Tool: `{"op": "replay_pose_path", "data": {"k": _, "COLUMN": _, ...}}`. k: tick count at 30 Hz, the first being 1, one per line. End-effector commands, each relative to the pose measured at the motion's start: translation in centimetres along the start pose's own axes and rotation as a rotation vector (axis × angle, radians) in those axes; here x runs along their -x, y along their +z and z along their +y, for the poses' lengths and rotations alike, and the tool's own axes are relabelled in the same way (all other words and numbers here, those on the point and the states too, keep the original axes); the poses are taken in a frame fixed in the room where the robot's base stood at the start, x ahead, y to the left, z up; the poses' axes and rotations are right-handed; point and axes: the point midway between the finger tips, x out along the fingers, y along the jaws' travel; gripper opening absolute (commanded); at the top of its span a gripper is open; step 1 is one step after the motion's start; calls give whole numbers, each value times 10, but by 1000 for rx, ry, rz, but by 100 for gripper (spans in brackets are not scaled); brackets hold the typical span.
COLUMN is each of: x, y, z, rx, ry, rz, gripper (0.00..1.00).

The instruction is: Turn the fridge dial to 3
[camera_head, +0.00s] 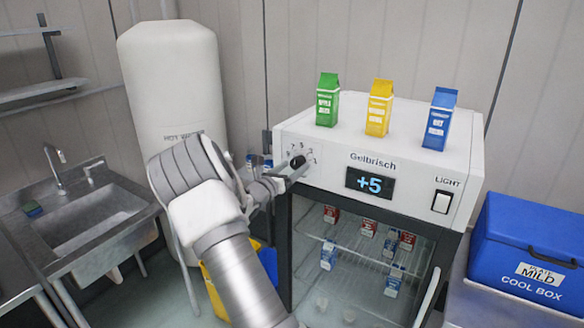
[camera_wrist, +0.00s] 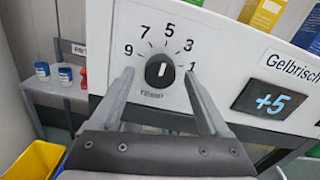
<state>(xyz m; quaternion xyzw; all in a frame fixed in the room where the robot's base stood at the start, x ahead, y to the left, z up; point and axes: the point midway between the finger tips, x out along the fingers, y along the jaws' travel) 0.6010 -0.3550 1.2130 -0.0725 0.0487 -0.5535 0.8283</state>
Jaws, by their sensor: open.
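The black round fridge dial (camera_wrist: 160,71) sits on the white control panel, with the numbers 9, 7, 5, 3 and 1 around it. Its white mark looks roughly upright in the wrist view; I cannot tell exactly which number it meets. My gripper (camera_wrist: 158,75) is open, one finger on each side of the dial, with gaps showing between fingers and knob. In the head view the dial (camera_head: 298,161) is at the panel's left, and my gripper (camera_head: 286,172) is right at it, partly hiding it. The fridge (camera_head: 330,186) display (camera_head: 370,183) reads +5.
Green (camera_head: 327,100), yellow (camera_head: 379,108) and blue (camera_head: 439,119) cartons stand on the fridge top. A light switch (camera_head: 441,202) is at the panel's right. A blue cool box (camera_head: 530,250) stands right, a sink (camera_head: 95,215) left, a white tank (camera_head: 175,80) behind my arm.

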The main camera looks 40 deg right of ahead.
Motion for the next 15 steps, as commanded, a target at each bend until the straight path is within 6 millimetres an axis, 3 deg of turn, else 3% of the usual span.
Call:
{"op": "replay_pose_path", "data": {"k": 6, "x": 0, "y": 0, "z": 0, "rx": 0, "ry": 0, "rz": 0, "gripper": 80}}
{"op": "replay_pose_path", "data": {"k": 15, "x": 0, "y": 0, "z": 0, "rx": 0, "ry": 0, "rz": 0, "gripper": 26}}
